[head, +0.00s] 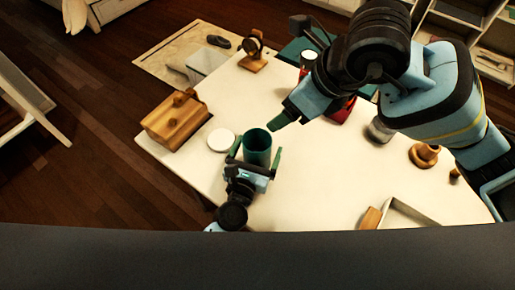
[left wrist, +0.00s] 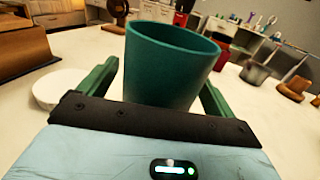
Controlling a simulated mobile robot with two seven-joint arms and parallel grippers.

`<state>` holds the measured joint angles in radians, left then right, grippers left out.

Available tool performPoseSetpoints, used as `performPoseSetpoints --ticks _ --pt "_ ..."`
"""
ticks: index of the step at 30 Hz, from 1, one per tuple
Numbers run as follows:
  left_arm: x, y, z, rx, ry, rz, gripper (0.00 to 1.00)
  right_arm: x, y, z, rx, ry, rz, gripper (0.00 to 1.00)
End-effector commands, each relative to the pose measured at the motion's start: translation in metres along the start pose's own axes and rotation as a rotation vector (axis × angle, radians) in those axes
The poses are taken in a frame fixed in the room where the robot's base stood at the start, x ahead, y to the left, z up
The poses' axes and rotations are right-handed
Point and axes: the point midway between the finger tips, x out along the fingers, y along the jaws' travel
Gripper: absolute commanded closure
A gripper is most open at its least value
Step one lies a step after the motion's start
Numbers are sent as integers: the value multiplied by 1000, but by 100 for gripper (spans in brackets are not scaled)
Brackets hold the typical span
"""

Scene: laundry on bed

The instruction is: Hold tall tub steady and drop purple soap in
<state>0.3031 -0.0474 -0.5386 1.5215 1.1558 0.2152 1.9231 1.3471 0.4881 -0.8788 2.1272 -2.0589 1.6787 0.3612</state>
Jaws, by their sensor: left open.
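The tall tub (head: 257,143) is a dark green open cylinder standing on the white table. It also shows large in the left wrist view (left wrist: 170,70). My left gripper (head: 257,160) is open, with one green finger on each side of the tub; whether they touch it I cannot tell. My right gripper (head: 281,121) hangs above and right of the tub, with one green fingertip showing. The rest of that gripper is hidden by its own arm, so its opening is unclear. I see no purple soap in either view.
A white round disc (head: 221,140) lies just left of the tub, and a wooden box (head: 176,121) is farther left. A wooden stand (head: 253,55) is at the back. A grey cup (head: 380,130), wooden knob (head: 424,155) and tray (head: 408,214) are right. Table front-centre is clear.

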Motion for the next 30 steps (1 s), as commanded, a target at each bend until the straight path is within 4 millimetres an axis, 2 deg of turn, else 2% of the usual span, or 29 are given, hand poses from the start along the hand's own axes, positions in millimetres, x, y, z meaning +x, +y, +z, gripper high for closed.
performPoseSetpoints --ticks 4,8,15,21,25,30 --pt "-6 0 0 0 0 0 9 0 0 0 0 0 0 27" --pt "-23 0 -2 1 2 0 9 0 0 0 0 0 0 27" --pt "-71 0 -1 2 3 -1 9 0 0 0 0 0 0 27" --pt "-103 0 -1 1 2 -1 9 0 0 0 0 0 0 27" --pt "-115 0 0 2 1 -1 9 0 0 0 0 0 0 27" --pt "-120 0 0 0 0 0 9 0 0 0 0 0 0 27"
